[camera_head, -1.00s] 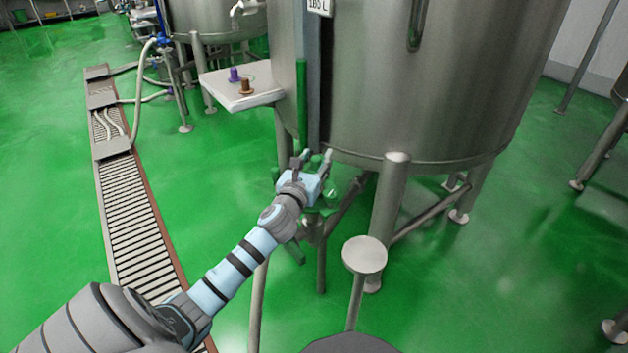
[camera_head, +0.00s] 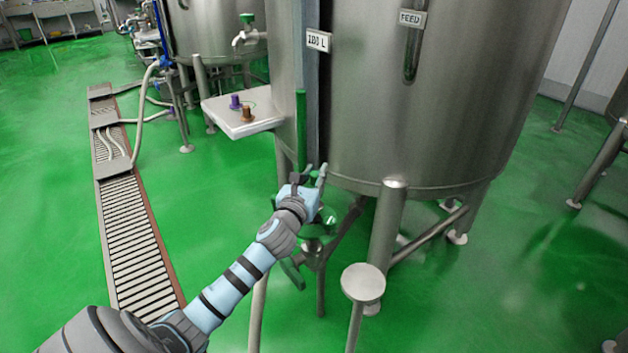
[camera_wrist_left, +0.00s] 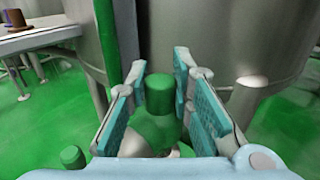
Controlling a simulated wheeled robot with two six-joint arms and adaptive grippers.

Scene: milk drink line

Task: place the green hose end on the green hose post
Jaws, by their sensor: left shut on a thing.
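My left gripper (camera_head: 312,178) is at the front left of the large steel tank. In the left wrist view its pads (camera_wrist_left: 160,88) are on either side of the green hose end (camera_wrist_left: 158,97), a green cylinder with a wider green collar below it, and it is shut on it. In the head view the fingers mostly hide this piece. A green upright bar (camera_head: 301,130) stands just behind the gripper, beside the tank; it also shows in the left wrist view (camera_wrist_left: 108,40). I cannot tell which green part is the hose post. My right gripper is not in view.
The steel tank (camera_head: 430,110) and its legs (camera_head: 388,230) stand close to the gripper. A small shelf (camera_head: 240,124) with a purple and a brown piece is to the left. A round-topped grey stand (camera_head: 363,283) is in front. Green floor is open at far right.

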